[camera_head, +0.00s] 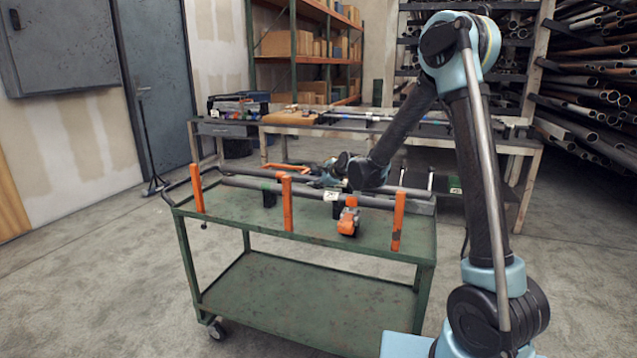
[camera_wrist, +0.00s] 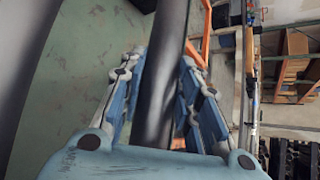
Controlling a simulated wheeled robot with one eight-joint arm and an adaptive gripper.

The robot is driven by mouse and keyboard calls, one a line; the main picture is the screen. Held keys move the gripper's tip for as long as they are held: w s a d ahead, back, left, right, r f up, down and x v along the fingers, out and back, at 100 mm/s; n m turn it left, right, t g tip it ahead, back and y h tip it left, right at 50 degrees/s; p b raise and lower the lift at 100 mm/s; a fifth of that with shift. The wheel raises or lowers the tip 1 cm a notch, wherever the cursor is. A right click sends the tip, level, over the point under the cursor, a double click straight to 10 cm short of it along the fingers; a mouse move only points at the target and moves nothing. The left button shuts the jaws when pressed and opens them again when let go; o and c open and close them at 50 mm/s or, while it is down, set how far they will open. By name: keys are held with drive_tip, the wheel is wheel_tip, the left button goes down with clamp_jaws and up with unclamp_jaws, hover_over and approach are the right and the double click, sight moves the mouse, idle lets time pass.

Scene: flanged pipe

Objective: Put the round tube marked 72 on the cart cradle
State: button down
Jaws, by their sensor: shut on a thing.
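The green cart (camera_head: 300,230) has upright orange posts, and grey tubes lie lengthwise along its top. My gripper (camera_head: 328,175) is low over the cart top, toward its far side. In the wrist view my gripper's fingers (camera_wrist: 160,100) are closed on both sides of a dark grey round tube (camera_wrist: 165,45), shut on it. A front grey tube (camera_head: 375,201) lies just behind the orange posts and bears a small pale tag, too small to read. I cannot read a 72 on any tube. My fingers partly hide the held tube.
An orange clamp-like tool (camera_head: 348,222) sits at the cart's front edge. A workbench (camera_head: 400,128) with tools and long tubes stands behind. A pipe rack (camera_head: 590,80) fills the right back. The cart's lower shelf (camera_head: 300,295) is bare. Open floor lies left.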

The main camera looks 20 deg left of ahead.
drive_tip(key=shift+f, duration=0.1)
drive_tip(key=c, duration=1.1)
unclamp_jaws()
drive_tip(key=shift+f, duration=0.1)
drive_tip(key=shift+s+d, duration=0.1)
drive_tip(key=v, duration=1.1)
drive_tip(key=shift+d+r, duration=0.25)
drive_tip(key=shift+r, duration=0.05)
drive_tip(key=shift+s, duration=0.1)
